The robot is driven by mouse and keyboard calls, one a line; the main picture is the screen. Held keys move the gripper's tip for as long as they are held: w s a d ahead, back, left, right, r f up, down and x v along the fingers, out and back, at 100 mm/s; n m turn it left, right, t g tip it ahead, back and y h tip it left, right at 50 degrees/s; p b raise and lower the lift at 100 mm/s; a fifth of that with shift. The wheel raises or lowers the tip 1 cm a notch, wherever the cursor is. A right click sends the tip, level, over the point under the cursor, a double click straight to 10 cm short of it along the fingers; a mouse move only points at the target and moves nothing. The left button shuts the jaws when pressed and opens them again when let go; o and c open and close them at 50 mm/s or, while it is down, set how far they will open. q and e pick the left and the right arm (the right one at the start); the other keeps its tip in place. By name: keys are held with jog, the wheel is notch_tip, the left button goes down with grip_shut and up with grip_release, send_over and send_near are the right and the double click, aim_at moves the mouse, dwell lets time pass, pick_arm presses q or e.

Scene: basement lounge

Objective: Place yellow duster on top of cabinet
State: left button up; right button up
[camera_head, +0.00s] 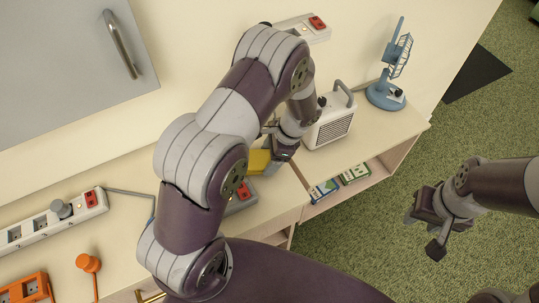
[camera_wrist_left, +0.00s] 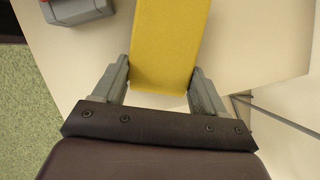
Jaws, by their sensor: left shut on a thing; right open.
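The yellow duster (camera_head: 258,161) shows as a yellow block just left of my left gripper (camera_head: 277,152), partly hidden by my arm. In the left wrist view the duster (camera_wrist_left: 170,45) sits between the two grey fingers of the gripper (camera_wrist_left: 161,78), which is shut on it. A cream surface lies beneath; I cannot tell if the duster touches it. A grey cabinet (camera_head: 60,60) with a metal handle is at the upper left; its top is not clearly shown. My right gripper (camera_head: 432,218) is open and empty over the green floor at the right.
The cream counter (camera_head: 130,215) holds power strips (camera_head: 50,220), an orange tool (camera_head: 90,265), a white heater (camera_head: 328,120) and a blue fan (camera_head: 388,92). Small boxes (camera_head: 338,180) lie on the shelf below. A grey and red object (camera_wrist_left: 78,10) is beside the duster.

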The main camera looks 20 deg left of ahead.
pick_arm(q)
jog(key=shift+f, duration=0.2)
jog(key=o, duration=1)
jog(key=shift+o, duration=0.2)
jog(key=shift+r, duration=0.35)
jog(key=p+v, duration=0.2)
jog(key=v, duration=1)
jog(key=s+a+r+n+t+h, duration=0.1)
jog(key=s+r+n+h, duration=0.1)
jog(key=s+n, duration=0.4)
jog(key=s+a+r+n+t+h, duration=0.2)
jog(key=s+r+n, duration=0.2)
jog(key=s+n, duration=0.2)
jog(key=shift+s+r, duration=0.2)
jog(key=shift+s, duration=0.35)
